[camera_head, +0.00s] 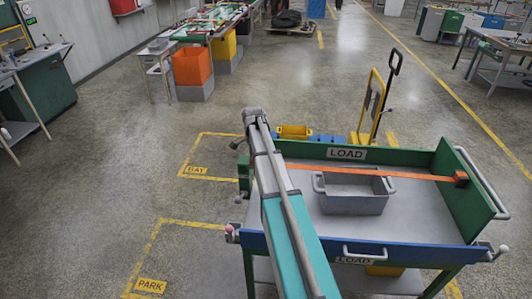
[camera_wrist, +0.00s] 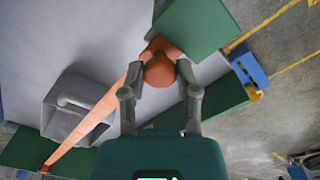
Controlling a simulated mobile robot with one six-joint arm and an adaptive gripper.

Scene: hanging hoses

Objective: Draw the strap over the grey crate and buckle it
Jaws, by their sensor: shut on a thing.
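The grey crate (camera_head: 352,195) stands on the trolley's deck. In the wrist view the strap (camera_wrist: 100,112) crosses over the crate (camera_wrist: 72,105). My gripper (camera_wrist: 160,74) is shut on the strap's rounded orange end (camera_wrist: 159,70), close beside a green wall panel (camera_wrist: 195,25). More orange shows just behind that end; I cannot tell whether it is joined to a buckle. In the head view my arm hides this end.
The trolley has green walls (camera_head: 472,190), a blue front rail (camera_head: 400,252) and LOAD labels. Open floor with yellow-marked bays lies to the left.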

